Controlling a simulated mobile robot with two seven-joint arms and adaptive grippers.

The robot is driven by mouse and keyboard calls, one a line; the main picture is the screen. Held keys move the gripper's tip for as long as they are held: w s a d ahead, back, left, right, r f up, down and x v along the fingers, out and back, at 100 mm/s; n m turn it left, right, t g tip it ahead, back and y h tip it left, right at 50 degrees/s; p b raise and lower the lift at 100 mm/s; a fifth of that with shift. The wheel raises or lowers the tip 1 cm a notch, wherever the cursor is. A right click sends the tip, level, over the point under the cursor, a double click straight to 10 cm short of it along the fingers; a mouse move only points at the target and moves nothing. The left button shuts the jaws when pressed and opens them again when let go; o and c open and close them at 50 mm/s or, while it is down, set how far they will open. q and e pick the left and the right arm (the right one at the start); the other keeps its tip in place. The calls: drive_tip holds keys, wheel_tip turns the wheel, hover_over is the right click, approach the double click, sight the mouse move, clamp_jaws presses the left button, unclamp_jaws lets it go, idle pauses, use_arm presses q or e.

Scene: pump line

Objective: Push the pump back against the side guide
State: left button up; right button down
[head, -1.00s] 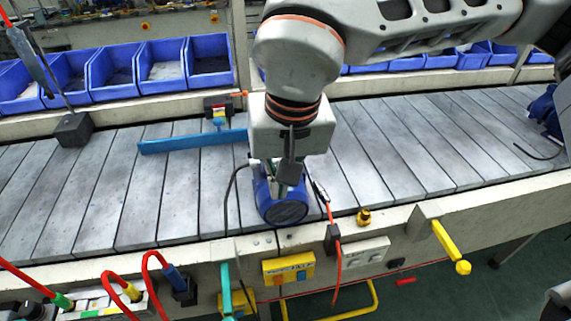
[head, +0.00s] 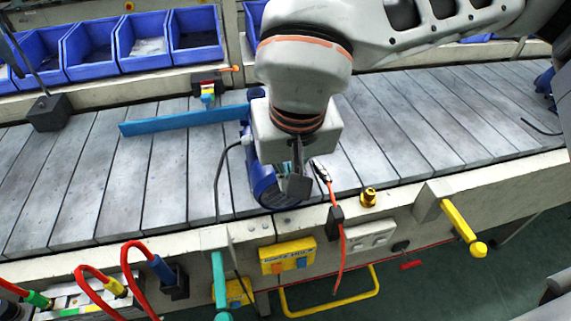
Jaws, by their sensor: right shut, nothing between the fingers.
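The blue pump (head: 262,186) stands on the slatted conveyor near its front edge. Its dark round end faces me, and my right gripper and wrist hide much of its right side and top. My right gripper (head: 300,188) is shut and empty, pointing down at the right side of the pump. It looks very close to the pump, but I cannot tell whether they touch. A long blue bar (head: 180,121) lies across the conveyor, its right end close to the back of the pump; it may be the side guide. My left gripper is not in view.
A black cable (head: 219,178) runs left of the pump. An orange-tipped lead (head: 327,180) and a brass fitting (head: 369,197) are at the front rail, right of the pump. A dark block (head: 48,112) stands at left.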

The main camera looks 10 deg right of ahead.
drive_tip(key=shift+s+f+b+x, duration=0.1)
drive_tip(key=shift+s+b+x, duration=0.4)
drive_tip(key=shift+x, duration=0.95)
drive_tip(key=shift+s+f+b+x, duration=0.15)
drive_tip(key=shift+b+x, duration=0.55)
drive_tip(key=shift+x, duration=0.8)
drive_tip(key=shift+s+b+x, duration=0.4)
drive_tip(key=shift+b+x, duration=0.2)
drive_tip(key=shift+x, duration=0.85)
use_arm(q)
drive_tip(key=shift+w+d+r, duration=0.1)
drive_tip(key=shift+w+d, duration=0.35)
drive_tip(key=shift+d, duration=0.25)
use_arm(e)
drive_tip(key=shift+f, duration=0.15)
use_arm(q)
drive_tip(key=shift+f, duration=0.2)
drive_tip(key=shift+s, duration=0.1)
use_arm(e)
drive_tip(key=shift+w, duration=0.1)
